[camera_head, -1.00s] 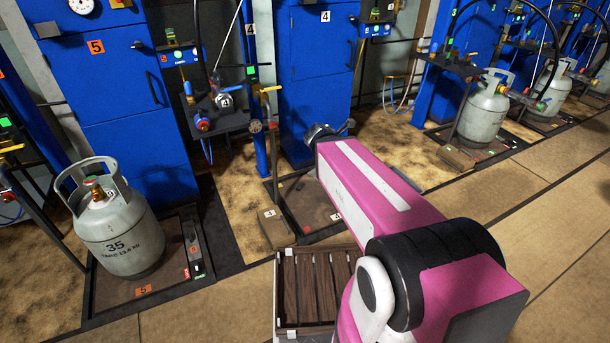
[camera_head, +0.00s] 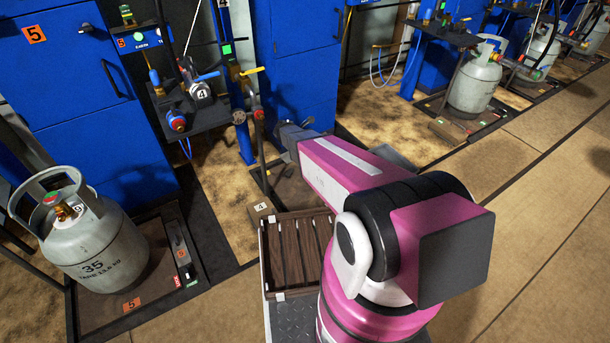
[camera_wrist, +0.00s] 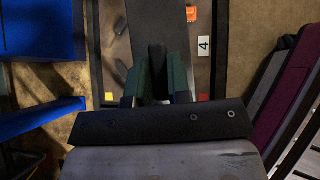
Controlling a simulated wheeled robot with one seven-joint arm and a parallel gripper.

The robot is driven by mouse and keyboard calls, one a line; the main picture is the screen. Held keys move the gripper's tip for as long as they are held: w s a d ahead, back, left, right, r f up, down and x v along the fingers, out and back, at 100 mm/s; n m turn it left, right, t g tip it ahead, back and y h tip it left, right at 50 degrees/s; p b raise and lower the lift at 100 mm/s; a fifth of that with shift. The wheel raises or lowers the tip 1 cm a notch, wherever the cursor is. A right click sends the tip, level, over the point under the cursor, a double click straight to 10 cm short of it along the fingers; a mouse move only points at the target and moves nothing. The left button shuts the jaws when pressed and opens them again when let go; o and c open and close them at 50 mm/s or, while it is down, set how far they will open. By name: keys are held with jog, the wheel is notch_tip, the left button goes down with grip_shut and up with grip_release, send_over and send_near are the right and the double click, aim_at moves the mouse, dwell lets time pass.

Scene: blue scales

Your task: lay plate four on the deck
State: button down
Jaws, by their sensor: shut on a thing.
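In the wrist view my gripper (camera_wrist: 157,82) has its green-lined fingers closed around a dark, narrow piece. A flat dark grey piece (camera_wrist: 158,22) runs from there to the top edge; it looks like plate four, but I see no number on it. Beneath it is a station-four deck (camera_wrist: 120,75), a brownish platform with a dark rim, orange, yellow and red marks and a white 4 tag (camera_wrist: 203,47). I cannot tell whether the held piece touches it. In the head view my arm hides much of this deck (camera_head: 290,190) and the fingertips.
A slatted wooden crate (camera_head: 297,248) stands in front of the deck. A grey gas cylinder (camera_head: 90,240) stands on the station-five scale (camera_head: 145,285) at left. A shelf with valves (camera_head: 200,115) and blue cabinets (camera_head: 300,60) stand behind. Open floor (camera_head: 530,230) lies at right.

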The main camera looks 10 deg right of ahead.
jog(key=w+f, duration=0.3)
jog(key=f, duration=0.4)
jog(key=w+f, duration=0.2)
jog(key=f, duration=0.6)
jog(key=m, duration=0.1)
send_over(305, 188)
jog(key=shift+g, duration=0.4)
jog(key=shift+f, duration=10.15)
jog(key=shift+f, duration=0.6)
jog(key=c, duration=1)
grip_release()
